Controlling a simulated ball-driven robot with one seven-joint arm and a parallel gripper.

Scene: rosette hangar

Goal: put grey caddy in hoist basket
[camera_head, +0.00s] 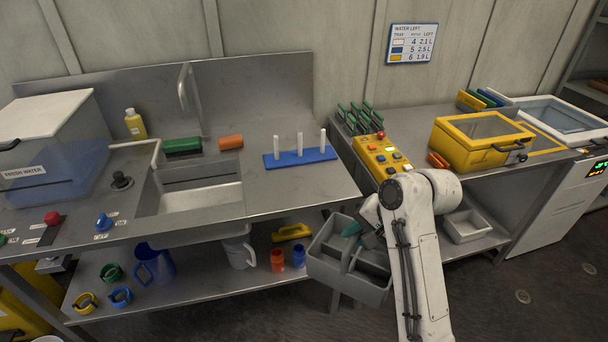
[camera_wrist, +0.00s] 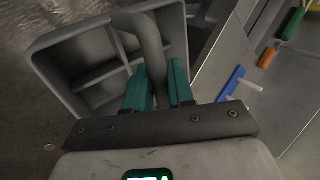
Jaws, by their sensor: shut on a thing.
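The grey caddy (camera_head: 330,274) is an open divided carrier with a middle handle, and it hangs tilted in front of the counters in the head view. In the wrist view the caddy (camera_wrist: 92,72) fills the upper left, its compartments looking empty. My gripper (camera_wrist: 158,78) has teal fingers, shut on the caddy's handle bar. In the head view my gripper (camera_head: 352,229) is mostly hidden behind my white arm and the caddy. I see no hoist basket that I can identify in either view.
A steel counter (camera_head: 275,205) with a sink and a blue peg rack (camera_head: 300,158) stands left. Right are a yellow button box (camera_head: 382,157) and a yellow case (camera_head: 480,142). The dark floor (camera_head: 500,312) at lower right is clear.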

